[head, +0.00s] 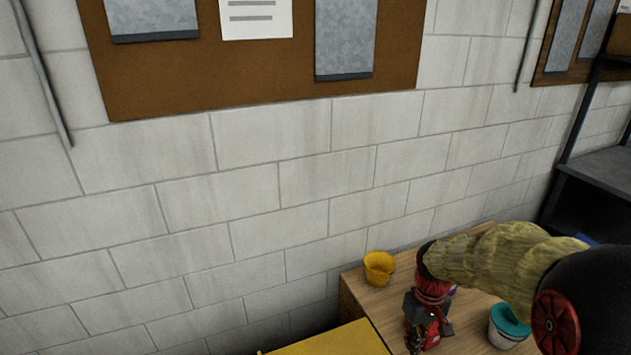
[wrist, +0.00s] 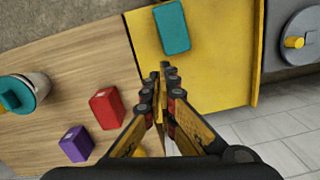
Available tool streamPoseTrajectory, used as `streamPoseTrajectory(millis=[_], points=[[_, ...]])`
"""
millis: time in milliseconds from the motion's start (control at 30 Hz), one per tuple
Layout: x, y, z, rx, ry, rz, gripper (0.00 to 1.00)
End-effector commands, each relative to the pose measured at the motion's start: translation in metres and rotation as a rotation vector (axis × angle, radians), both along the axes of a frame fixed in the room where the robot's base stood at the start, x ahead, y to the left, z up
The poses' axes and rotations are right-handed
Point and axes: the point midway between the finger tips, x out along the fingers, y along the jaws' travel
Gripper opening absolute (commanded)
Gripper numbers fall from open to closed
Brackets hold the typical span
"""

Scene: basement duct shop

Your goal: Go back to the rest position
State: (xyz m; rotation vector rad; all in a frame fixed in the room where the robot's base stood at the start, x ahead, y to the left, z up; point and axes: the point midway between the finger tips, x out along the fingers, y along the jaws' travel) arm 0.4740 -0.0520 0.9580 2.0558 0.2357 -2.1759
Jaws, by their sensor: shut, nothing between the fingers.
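My gripper (head: 425,338) hangs at the end of my arm at the lower right of the head view, over the wooden table top (head: 365,298). In the wrist view my gripper (wrist: 165,70) has its fingers together and empty. They point toward a yellow surface (wrist: 215,75) beside the wooden top (wrist: 75,60). The gap between the fingertips and the surface below cannot be judged.
A teal block (wrist: 172,27) lies on the yellow surface. A red block (wrist: 107,108), a purple block (wrist: 76,144) and a teal-lidded container (wrist: 22,93) are on the wood. A yellow cup (head: 380,267) stands near the wall. A dark shelf (head: 595,170) is at right.

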Motion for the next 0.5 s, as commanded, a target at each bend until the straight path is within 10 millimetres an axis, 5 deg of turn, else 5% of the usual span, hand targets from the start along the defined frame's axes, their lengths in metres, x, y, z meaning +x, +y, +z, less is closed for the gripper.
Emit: streamPoseTrajectory(millis=[200,500], points=[[-0.062,0.017,0.063,-0.012,-0.097,-0.187,0.00],[-0.137,0.036,0.119,0.003,-0.265,-0.266,0.00]])
